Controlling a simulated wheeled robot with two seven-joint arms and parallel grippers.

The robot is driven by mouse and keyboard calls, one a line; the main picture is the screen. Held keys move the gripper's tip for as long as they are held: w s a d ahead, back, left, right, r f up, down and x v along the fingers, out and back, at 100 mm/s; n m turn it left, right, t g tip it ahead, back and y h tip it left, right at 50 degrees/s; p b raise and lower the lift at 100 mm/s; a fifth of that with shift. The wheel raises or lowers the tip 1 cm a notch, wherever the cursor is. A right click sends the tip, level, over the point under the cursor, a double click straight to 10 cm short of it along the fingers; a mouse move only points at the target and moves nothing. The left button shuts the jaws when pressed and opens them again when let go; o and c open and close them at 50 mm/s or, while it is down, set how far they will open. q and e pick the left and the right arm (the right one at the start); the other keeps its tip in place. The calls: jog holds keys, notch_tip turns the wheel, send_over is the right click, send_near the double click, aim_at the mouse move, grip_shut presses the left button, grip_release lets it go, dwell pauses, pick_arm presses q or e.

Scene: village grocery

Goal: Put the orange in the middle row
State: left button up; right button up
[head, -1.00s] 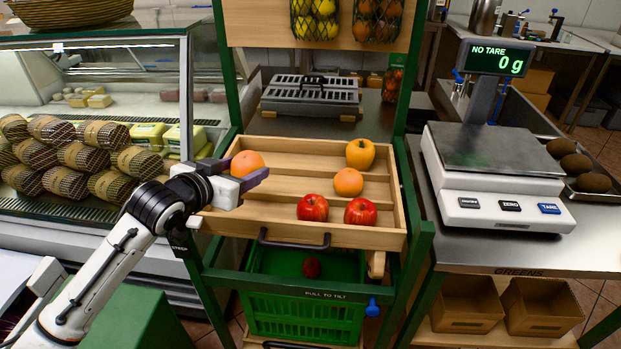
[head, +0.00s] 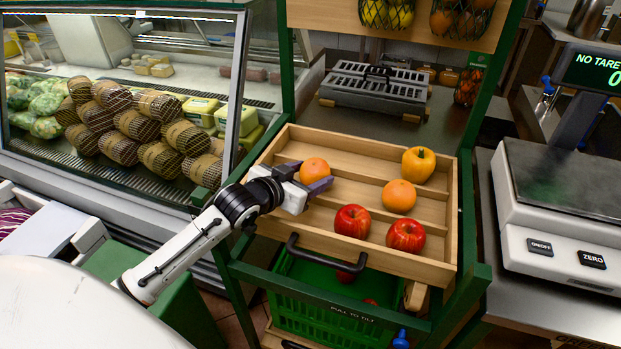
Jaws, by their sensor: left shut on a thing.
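My left gripper (head: 304,178) reaches in over the left part of the wooden tray (head: 352,256), its dark fingers shut on an orange (head: 314,169). Slats divide the tray into rows. A second orange (head: 398,197) lies in the middle row. A yellow-orange pepper (head: 418,164) sits in the back row. Two red apples, one on the left (head: 352,221) and one on the right (head: 406,235), lie in the front row. I cannot tell whether the held orange touches the tray. My right gripper is not in view.
A black handle (head: 325,259) is on the tray's front. A green crate (head: 330,318) with red fruit stands below. A glass display case (head: 150,190) is at the left. A scale (head: 560,215) stands at the right. Nets of fruit (head: 462,18) hang above.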

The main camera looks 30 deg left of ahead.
pick_arm(q)
jog(key=shift+f, duration=0.4)
jog(key=o, duration=1.2)
jog(key=shift+f, duration=0.1)
jog(key=p+v, duration=0.1)
jog(key=v, duration=1.1)
